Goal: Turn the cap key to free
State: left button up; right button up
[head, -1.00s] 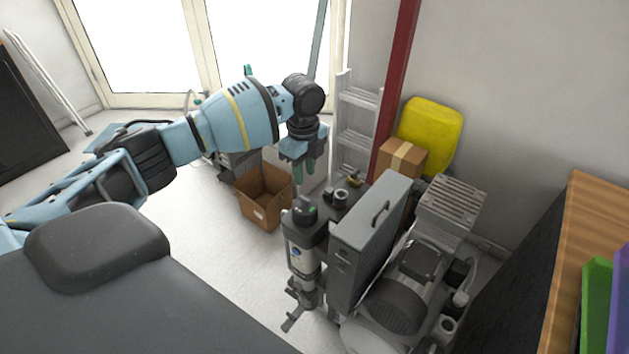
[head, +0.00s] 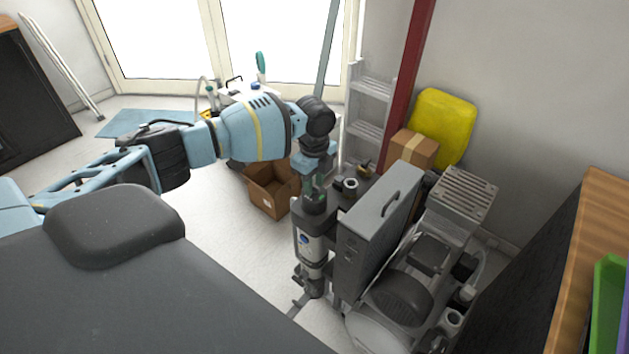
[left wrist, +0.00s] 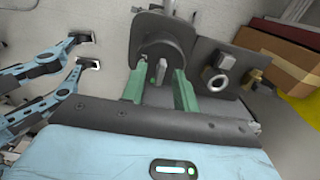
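My left gripper (head: 314,188) points down at the dark round cap (head: 314,205) on top of the grey upright canister (head: 314,248). In the left wrist view the green fingers of the left gripper (left wrist: 160,82) are apart, one on each side of a small grey key (left wrist: 161,70) on the dark cap (left wrist: 165,42). A gap shows between the key and the fingers, so the gripper looks open. In the head view the fingers hide the key. Which way the key is turned is hard to tell.
A grey panel box (head: 378,220) and compressor motor (head: 400,295) stand right of the canister. A dark plate with fittings (head: 350,186) lies close behind the cap. An open cardboard box (head: 268,192) stands behind left. Floor left of the canister is clear.

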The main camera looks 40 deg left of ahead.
pick_arm(q)
jog(key=shift+c, duration=0.3)
pick_arm(e)
jog(key=shift+s, duration=0.1)
pick_arm(q)
jog(key=c, duration=0.5)
grip_shut()
pick_arm(e)
jog(key=shift+s+f, duration=0.2)
jog(key=shift+s, duration=0.25)
